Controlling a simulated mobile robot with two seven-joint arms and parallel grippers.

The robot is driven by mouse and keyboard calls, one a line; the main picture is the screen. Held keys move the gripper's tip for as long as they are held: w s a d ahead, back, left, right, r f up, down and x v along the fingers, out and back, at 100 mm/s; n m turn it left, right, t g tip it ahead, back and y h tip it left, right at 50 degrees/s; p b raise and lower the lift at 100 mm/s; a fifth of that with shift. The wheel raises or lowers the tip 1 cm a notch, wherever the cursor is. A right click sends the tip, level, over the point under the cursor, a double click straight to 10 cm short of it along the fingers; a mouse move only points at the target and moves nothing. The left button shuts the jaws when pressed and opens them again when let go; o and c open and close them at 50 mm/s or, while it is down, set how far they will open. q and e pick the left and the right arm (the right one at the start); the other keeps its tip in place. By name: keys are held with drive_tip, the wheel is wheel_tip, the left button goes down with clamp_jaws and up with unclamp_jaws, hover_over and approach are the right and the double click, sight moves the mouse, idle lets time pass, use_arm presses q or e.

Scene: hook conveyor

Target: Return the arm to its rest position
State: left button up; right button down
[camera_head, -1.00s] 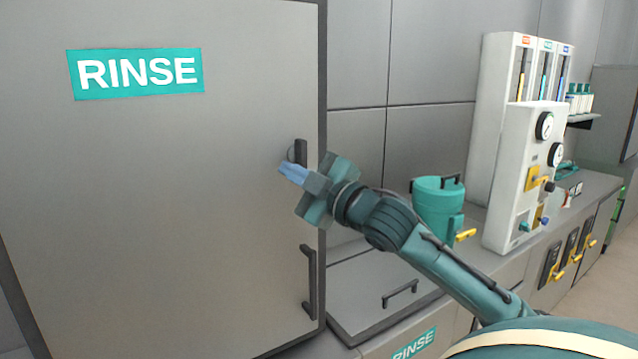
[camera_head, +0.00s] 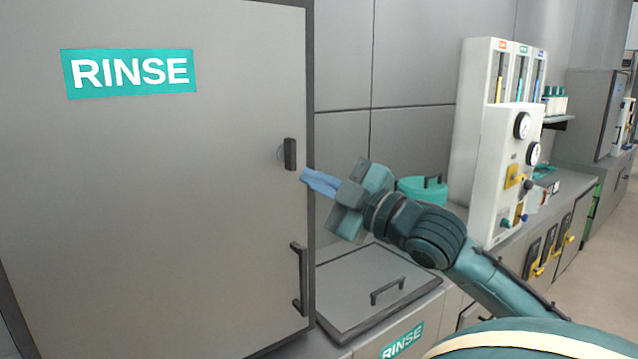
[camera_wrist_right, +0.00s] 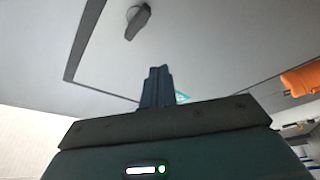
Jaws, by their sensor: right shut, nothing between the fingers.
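My right gripper (camera_head: 318,182) is shut and empty, its blue fingers together in the head view. It hangs in the air just right of the dark latch (camera_head: 290,154) on the grey RINSE door (camera_head: 200,200), apart from it. The fingers also show in the right wrist view (camera_wrist_right: 156,88), pointing toward the door panel, with the latch (camera_wrist_right: 137,22) beyond them. The door looks closed. My left gripper is not in view.
A grey lid with a handle (camera_head: 355,300) lies on the counter below the arm. A teal canister (camera_head: 422,189) stands behind the arm. A white gauge panel (camera_head: 505,180) stands farther right. The door's long handle (camera_head: 299,280) sticks out below the latch.

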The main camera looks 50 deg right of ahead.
drive_tip(key=shift+s, duration=0.2)
idle(0.5)
wheel_tip(320, 180, down, 31)
drive_tip(key=a+m+g+h, duration=0.2)
drive_tip(key=m+g, duration=0.4)
drive_tip(key=m, duration=0.1)
drive_tip(key=s+a+f+g+y, duration=0.1)
drive_tip(key=s+a+f, duration=0.3)
drive_tip(key=a+f, duration=0.5)
drive_tip(key=s+a+f+m+g+y, duration=0.1)
drive_tip(key=s+a+f+g+y, duration=0.1)
drive_tip(key=a+f, duration=0.7)
drive_tip(key=s+a+y, duration=0.1)
drive_tip(key=s+a, duration=0.1)
drive_tip(key=a, duration=0.5)
drive_tip(key=shift+a+m+g, duration=0.15)
drive_tip(key=shift+m+g, duration=0.15)
